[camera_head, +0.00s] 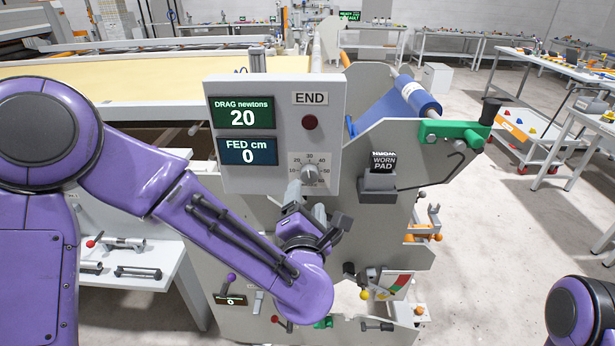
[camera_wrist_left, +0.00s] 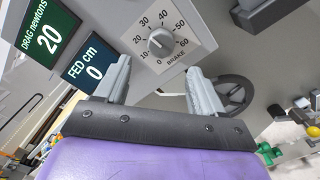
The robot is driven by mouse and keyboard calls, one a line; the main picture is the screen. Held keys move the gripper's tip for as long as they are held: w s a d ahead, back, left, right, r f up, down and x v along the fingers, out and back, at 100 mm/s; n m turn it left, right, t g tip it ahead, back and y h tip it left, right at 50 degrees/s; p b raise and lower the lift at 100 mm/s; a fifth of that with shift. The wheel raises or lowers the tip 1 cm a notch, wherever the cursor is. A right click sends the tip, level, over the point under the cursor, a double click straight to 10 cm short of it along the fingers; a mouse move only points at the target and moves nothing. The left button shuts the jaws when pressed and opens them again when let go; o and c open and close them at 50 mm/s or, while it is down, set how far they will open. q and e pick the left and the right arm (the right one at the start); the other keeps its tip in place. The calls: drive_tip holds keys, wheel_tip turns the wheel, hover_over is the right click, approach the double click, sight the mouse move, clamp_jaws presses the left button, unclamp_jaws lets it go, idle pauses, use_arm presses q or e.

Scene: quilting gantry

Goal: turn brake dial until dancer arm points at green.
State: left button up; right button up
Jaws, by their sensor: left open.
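The brake dial (camera_head: 310,173) is a grey knob on a white scale plate, low on the grey control panel. In the left wrist view the dial (camera_wrist_left: 161,43) lies just beyond and between the fingertips, with BRAKE printed under it. Its exact setting is too small to read. My left gripper (camera_head: 306,200) is open, just below and in front of the dial, with a clear gap between its fingers (camera_wrist_left: 160,76). A red, yellow and green gauge (camera_head: 398,284) stands low on the machine's side. I cannot make out where the dancer arm points. My right gripper is out of view.
The panel's displays read DRAG newtons 20 (camera_head: 242,117) and FED cm 0 (camera_head: 247,151). A blue roll (camera_head: 418,97) is behind. Open floor lies right.

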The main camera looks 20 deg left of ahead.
sight(308, 178)
use_arm(q)
drive_tip(key=p+x, duration=0.2)
drive_tip(key=x, duration=0.5)
drive_tip(key=shift+w+a+f, duration=0.1)
drive_tip(key=shift+w, duration=0.25)
drive_tip(key=c, duration=1.1)
